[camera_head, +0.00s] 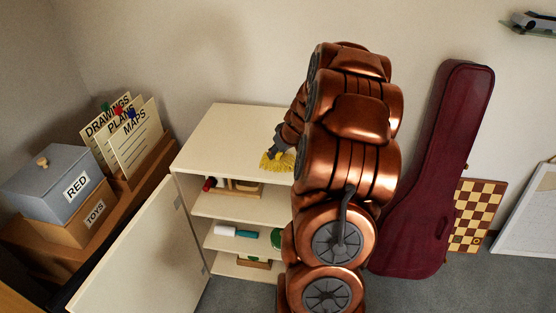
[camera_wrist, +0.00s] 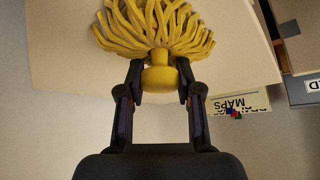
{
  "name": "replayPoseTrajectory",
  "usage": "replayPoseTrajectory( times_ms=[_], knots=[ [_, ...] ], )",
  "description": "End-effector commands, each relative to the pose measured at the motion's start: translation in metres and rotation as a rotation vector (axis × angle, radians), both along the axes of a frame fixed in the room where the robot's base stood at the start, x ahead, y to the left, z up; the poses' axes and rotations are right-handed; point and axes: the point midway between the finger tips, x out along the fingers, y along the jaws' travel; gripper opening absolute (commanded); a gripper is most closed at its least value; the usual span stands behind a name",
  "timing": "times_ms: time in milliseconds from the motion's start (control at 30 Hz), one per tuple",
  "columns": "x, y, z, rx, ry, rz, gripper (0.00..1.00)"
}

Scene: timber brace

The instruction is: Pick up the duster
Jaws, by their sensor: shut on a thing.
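The duster (camera_head: 277,160) is yellow, with a head of thick strands and a short round handle. In the wrist view the duster (camera_wrist: 158,50) is at the top centre, with its handle between the two dark fingers of my gripper (camera_wrist: 160,80). My gripper is shut on the handle, just below the strands. In the head view my gripper (camera_head: 284,146) is over the right part of the cabinet top (camera_head: 228,131). The strands hang at the cabinet's front edge; I cannot tell whether they touch it. My arm hides the cabinet's right side.
The cabinet door (camera_head: 146,254) stands open at the left, and the shelves hold several small items. A grey box labelled RED (camera_head: 60,180), a box labelled TOYS (camera_head: 75,226) and files (camera_head: 125,135) stand at the left. A maroon instrument case (camera_head: 437,170) leans at the right.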

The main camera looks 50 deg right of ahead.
Motion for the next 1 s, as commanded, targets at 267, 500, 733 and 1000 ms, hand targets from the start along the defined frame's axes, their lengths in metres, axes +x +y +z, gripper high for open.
replayPoseTrajectory(
  times_ms=[267, 500, 733, 1000],
  knots=[
    [0.000, 0.000, 0.002, -0.001, -0.001, 0.001, 0.00],
    [0.000, -0.001, 0.020, -0.005, -0.002, -0.002, 0.00],
    [-0.004, 0.006, 0.035, 0.002, 0.001, 0.000, 0.00],
    [-0.018, 0.027, 0.037, 0.002, 0.000, 0.001, 0.00]
  ],
)
